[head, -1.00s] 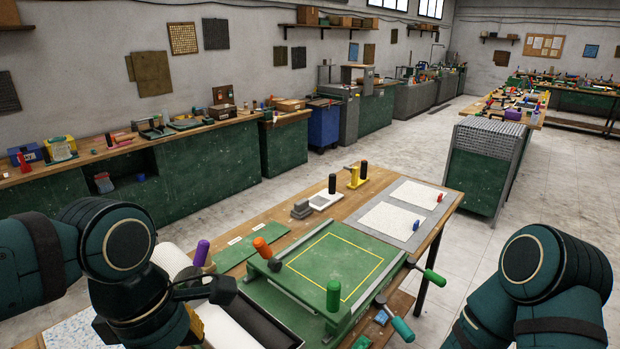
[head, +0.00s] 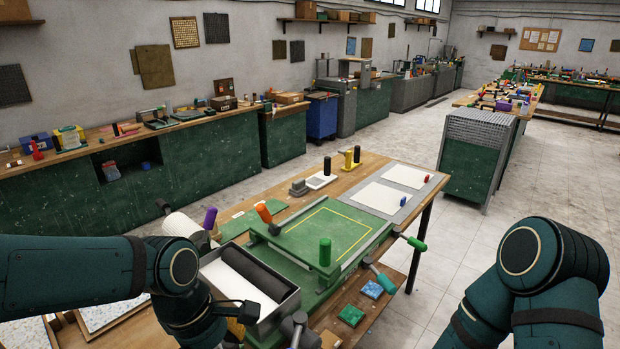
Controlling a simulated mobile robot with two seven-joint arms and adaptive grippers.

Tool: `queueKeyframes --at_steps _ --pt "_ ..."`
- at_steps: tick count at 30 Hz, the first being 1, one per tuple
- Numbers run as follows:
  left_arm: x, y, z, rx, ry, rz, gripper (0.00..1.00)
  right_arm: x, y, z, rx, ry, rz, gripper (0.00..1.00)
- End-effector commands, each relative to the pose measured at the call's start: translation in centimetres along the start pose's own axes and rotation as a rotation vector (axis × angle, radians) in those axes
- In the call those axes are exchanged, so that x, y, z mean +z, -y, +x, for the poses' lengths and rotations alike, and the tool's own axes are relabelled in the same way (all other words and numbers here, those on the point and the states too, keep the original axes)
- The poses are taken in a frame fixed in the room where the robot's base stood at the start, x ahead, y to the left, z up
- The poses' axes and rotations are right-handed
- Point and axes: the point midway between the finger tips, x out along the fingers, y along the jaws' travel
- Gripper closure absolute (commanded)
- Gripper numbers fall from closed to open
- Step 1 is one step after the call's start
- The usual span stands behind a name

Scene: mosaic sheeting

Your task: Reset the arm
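My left arm (head: 90,272) comes in from the left and bends down at the wrist. My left gripper (head: 243,318) is low in the head view, beside the near side of a grey tray (head: 283,311). Only part of its dark finger shows, and its opening is hidden by the wrist and the picture's lower edge. No held object is visible. My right arm (head: 540,265) shows as a bent dark green joint at the lower right, clear of the bench. My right gripper is out of view.
The tray holds a white sheet and a dark roller. White sheets (head: 380,197) lie at the far end. Small green (head: 350,315) and blue (head: 372,289) tiles lie in front. Floor at right is clear.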

Motion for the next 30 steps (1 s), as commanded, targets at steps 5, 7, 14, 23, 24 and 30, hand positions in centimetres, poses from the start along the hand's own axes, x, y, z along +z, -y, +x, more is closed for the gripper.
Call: queueKeyframes --at_steps 5,7,14,23,24,30 --pt "-1.6 -1.5 8.1 -0.007 0.060 0.207 0.37 0.1 0.0 -0.1 0.000 0.002 0.000 0.39" --pt "-2.3 -1.7 11.3 0.003 0.080 0.294 0.37 0.1 0.0 -0.1 0.000 0.002 0.000 0.39" --pt "-4.1 -0.2 21.1 0.046 0.116 0.560 0.37 0.1 0.0 -0.1 0.000 0.001 0.000 0.39" --pt "-5.2 3.8 29.6 0.087 0.105 0.822 0.37 0.1 0.0 -0.1 0.000 0.001 0.000 0.39" --pt "-5.2 4.3 30.3 0.089 0.103 0.846 0.37 0.1 0.0 -0.1 0.000 0.001 0.000 0.39" --pt "-5.3 6.5 33.1 0.095 0.089 0.952 0.37 0.1 0.0 -0.1 0.000 0.001 0.000 0.39"
